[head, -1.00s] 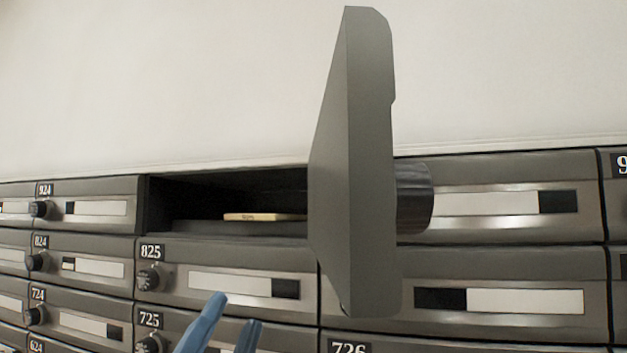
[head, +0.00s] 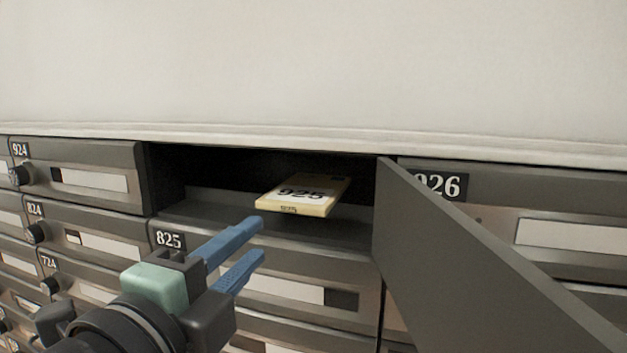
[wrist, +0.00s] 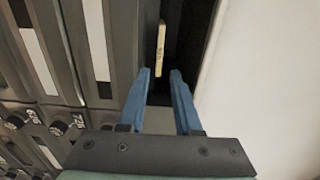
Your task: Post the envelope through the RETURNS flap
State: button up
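The envelope (head: 303,195) is a thick cream packet with a white label reading 925. It lies flat inside an open mailbox compartment (head: 215,207), near its front. In the wrist view the envelope (wrist: 160,48) shows edge-on, just beyond the fingertips. My gripper (head: 262,240) has two blue fingers, spread apart with nothing between them. It is in front of the compartment, below and left of the envelope, and does not visibly touch it. The fingers also show apart in the wrist view (wrist: 160,73). The RETURNS flap is not in any view.
The compartment's grey door (head: 470,270) is swung open to the right and juts toward me. Closed mailboxes such as 825 (head: 290,290), 824 and 926 surround the opening. A plain pale wall (head: 300,60) rises above the bank.

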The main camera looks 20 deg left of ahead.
aim_at(290, 204)
jog(key=shift+w+d+p, duration=0.15)
jog(key=shift+w+p, duration=0.3)
jog(key=shift+w, duration=5.5)
grip_shut()
jog(key=shift+r, duration=0.2)
jog(key=shift+r, duration=0.1)
jog(key=s+b, duration=0.3)
jog(key=s, duration=1.6)
jog(key=shift+a+b, duration=0.3)
jog(key=shift+b, duration=0.05)
